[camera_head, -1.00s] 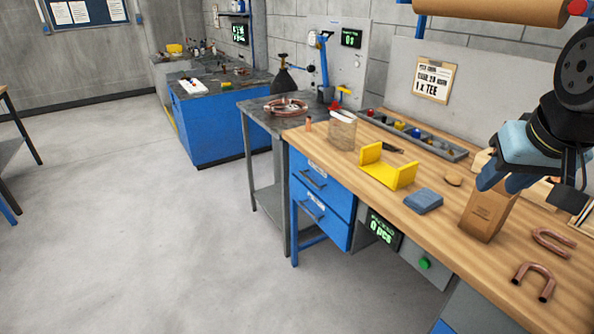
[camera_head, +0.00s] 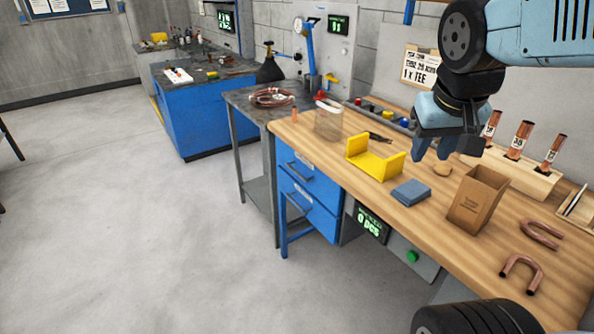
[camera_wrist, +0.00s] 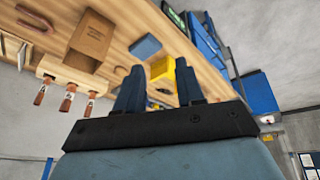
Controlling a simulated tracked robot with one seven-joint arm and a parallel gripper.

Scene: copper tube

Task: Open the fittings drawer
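Two blue drawers sit one above the other under the left end of the wooden workbench. The upper drawer (camera_head: 318,181) and the lower drawer (camera_head: 318,216) each have a bar handle and a small label; both look shut. The labels are too small to tell which is the fittings drawer. My gripper (camera_head: 434,148) hangs over the bench, to the right of and above the drawers. In the wrist view, its two fingers (camera_wrist: 160,65) stand apart with nothing between them.
On the bench are a yellow bracket (camera_head: 375,162), a blue cloth-like block (camera_head: 411,192), a cardboard box (camera_head: 478,202), copper bends (camera_head: 523,270) and a rack of copper tubes (camera_head: 520,174). A display (camera_head: 370,222) and green button (camera_head: 412,256) are on the bench front. Floor left is clear.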

